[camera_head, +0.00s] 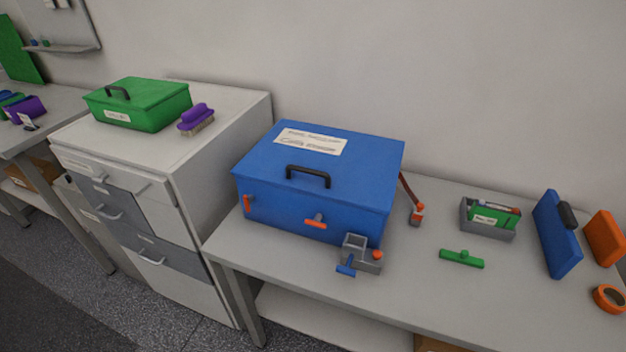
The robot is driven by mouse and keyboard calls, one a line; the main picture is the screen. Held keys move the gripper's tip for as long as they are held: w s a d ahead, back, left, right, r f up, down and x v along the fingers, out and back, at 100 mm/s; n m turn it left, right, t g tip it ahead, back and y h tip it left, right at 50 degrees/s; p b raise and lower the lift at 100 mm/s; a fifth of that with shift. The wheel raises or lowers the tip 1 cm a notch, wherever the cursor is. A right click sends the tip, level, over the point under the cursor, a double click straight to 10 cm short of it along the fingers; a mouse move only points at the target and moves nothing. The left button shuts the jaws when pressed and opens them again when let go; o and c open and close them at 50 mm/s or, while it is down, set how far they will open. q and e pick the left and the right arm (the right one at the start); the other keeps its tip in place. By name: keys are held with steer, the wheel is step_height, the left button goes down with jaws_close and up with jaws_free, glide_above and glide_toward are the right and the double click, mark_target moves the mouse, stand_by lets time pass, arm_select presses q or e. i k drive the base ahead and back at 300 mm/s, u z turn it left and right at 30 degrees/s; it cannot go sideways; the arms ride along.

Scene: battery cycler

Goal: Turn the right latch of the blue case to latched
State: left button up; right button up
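The blue case (270,165) stands closed on the grey bench, with a black handle (308,176) and a white label on its lid. On its front, an orange latch (247,203) at the left end stands upright. A second orange latch (315,223), to its right near the middle of the front, lies roughly crosswise. A grey fixture in front of the case hides part of the lower right front; I cannot tell whether another latch is behind it. Neither of my grippers shows in the head view.
The grey fixture (355,246), with an orange knob and a blue part, stands close before the case's right front. To the right are a red-tipped tool (417,214), a grey bin (487,231), a green handle (461,259), a blue binder (556,235) and orange tape (609,298).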

mark_target(316, 222)
steer(key=u, duration=0.8)
steer(key=k, duration=1.1)
steer(key=z, duration=1.55)
steer(key=i, duration=0.5)
